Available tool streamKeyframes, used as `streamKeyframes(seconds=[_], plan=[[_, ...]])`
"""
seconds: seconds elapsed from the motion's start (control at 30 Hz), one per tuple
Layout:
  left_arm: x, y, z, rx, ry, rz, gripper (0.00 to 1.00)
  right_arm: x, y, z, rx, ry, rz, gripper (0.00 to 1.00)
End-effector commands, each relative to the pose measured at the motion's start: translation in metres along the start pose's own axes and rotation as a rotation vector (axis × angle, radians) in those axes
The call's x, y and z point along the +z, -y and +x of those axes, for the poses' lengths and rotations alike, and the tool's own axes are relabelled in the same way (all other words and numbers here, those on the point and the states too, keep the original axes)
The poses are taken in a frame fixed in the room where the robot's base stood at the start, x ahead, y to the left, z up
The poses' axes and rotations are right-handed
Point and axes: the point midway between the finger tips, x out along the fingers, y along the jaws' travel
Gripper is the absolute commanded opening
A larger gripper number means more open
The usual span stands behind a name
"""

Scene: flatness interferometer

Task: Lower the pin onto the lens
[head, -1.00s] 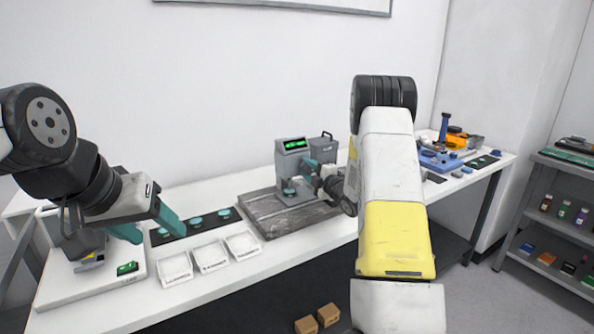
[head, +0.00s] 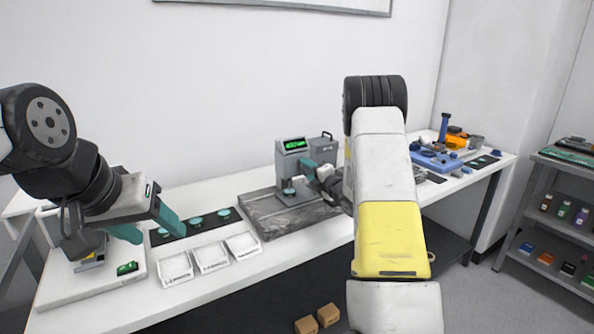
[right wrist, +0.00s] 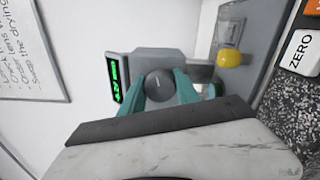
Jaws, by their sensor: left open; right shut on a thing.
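The gauge (head: 292,163) with a green-lit display (head: 295,144) stands on a dark stone slab at the middle of the table. A teal lens (head: 289,191) sits low at the front of the gauge. My right gripper (head: 308,166) is at the gauge's upper front, above and to the right of the lens. In the right wrist view its teal fingers (right wrist: 158,92) are shut on a dark round knob (right wrist: 158,82). The pin itself and its gap to the lens cannot be made out. My left gripper (head: 147,229) is open and empty at the left, over the table.
Several teal lenses (head: 195,222) lie on a black strip, with white trays (head: 210,257) in front. The stone slab (head: 262,215) has bare room left of the gauge. A yellow knob (right wrist: 229,59) and a ZERO button (right wrist: 302,48) show in the right wrist view.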

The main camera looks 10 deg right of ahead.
Motion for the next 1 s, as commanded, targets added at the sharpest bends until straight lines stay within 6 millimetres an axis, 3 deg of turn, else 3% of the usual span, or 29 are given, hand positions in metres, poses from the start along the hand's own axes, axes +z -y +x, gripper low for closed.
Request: streamKeyframes(seconds=[0.17,0.2,0.27,0.67,1.0], plan=[[0.0,0.0,0.0,0.0,0.0,0.0,0.59,-0.002,0.002,0.0,-0.003,-0.003,0.003,0.0],[0.0,0.0,0.0,0.0,0.0,0.0,0.59,-0.002,0.002,0.0,-0.004,-0.003,0.003,0.46],[0.0,0.0,0.0,0.0,0.0,0.0,0.59,-0.002,0.002,0.0,-0.003,-0.003,0.003,0.58],[0.0,0.0,0.0,0.0,0.0,0.0,0.59,0.0,0.001,-0.006,-0.002,0.0,0.002,0.59],[0.0,0.0,0.0,0.0,0.0,0.0,0.59,0.0,0.001,-0.061,-0.003,0.001,0.003,0.59]])
